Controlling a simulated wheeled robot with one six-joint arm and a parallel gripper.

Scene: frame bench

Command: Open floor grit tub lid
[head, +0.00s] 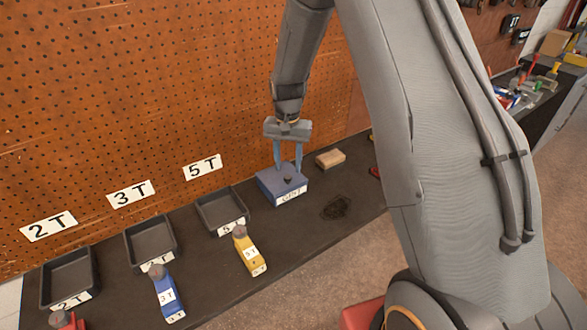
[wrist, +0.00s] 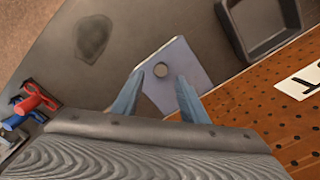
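The grit tub (head: 270,192) is a blue box with a white "GRIT" label on its front. It stands on the dark bench near the pegboard. Its flat lid (head: 273,178) is on, with a small dark round knob (head: 288,180) on top. My gripper (head: 288,170) points down over the lid, its two blue fingers apart and empty. In the wrist view the lid (wrist: 186,62) lies beyond the open fingers (wrist: 157,95), and the knob (wrist: 160,70) shows between and ahead of the fingertips. I cannot tell the exact height of the fingertips above the lid.
Left of the tub stand black trays marked 5T (head: 221,208), 3T (head: 150,240) and 2T (head: 68,278). Yellow (head: 249,252) and blue (head: 167,295) tagged tools lie in front. A wooden block (head: 330,158) sits right of the tub. A dark stain (head: 336,207) marks bare bench.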

